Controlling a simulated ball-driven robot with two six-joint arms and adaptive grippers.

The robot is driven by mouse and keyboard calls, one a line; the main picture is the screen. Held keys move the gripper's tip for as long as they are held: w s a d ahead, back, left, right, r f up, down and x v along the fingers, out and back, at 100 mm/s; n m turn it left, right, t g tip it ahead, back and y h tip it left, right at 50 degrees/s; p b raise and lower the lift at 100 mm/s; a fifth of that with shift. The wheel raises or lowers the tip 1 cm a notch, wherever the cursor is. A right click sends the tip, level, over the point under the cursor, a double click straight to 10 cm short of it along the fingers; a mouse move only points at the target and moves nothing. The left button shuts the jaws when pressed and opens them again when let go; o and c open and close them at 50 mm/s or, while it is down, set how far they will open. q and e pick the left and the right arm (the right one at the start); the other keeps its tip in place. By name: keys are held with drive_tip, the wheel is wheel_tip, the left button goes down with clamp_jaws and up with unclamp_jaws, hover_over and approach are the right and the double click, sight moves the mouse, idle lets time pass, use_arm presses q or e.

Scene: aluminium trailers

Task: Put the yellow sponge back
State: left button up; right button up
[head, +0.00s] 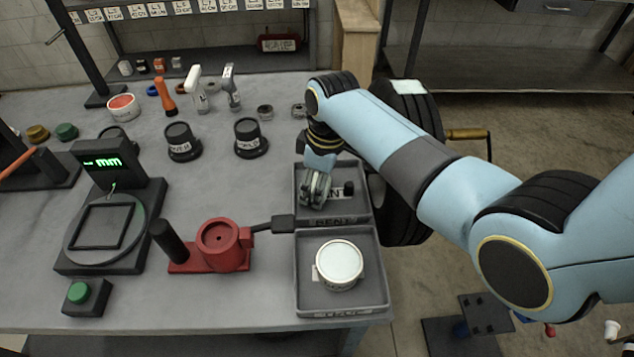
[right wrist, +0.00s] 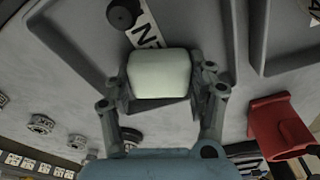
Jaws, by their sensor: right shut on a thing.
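My right gripper (head: 316,190) points down over the far compartment of the grey tray (head: 364,217). In the right wrist view the right gripper (right wrist: 160,95) is shut on a pale, greenish-white block (right wrist: 159,74) with rounded edges, held between its two fingers. In the head view the gripper hides this block. I cannot tell whether the block touches the tray floor. No clearly yellow sponge shows in either view, and I cannot tell whether the pale block is the sponge. My left gripper is not in view.
A round white-lidded tin (head: 340,260) sits in the near compartment. A black knob (head: 348,188) is beside my right gripper. A red fixture (head: 217,245) with a dark handle and a measuring stand (head: 105,212) stand left. A black wheel (head: 402,205) is right of the table.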

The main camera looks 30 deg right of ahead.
drive_tip(key=o, duration=0.6)
drive_tip(key=shift+f, duration=0.1)
drive_tip(key=o, duration=0.4)
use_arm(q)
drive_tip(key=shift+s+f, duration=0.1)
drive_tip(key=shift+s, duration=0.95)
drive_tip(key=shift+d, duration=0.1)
use_arm(e)
drive_tip(key=shift+r, duration=0.3)
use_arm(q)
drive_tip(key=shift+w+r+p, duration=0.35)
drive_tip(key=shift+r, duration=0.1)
use_arm(e)
drive_tip(key=r, duration=0.7)
drive_tip(key=s+d+r, duration=0.1)
drive_tip(key=r, duration=0.3)
drive_tip(key=shift+r, duration=0.3)
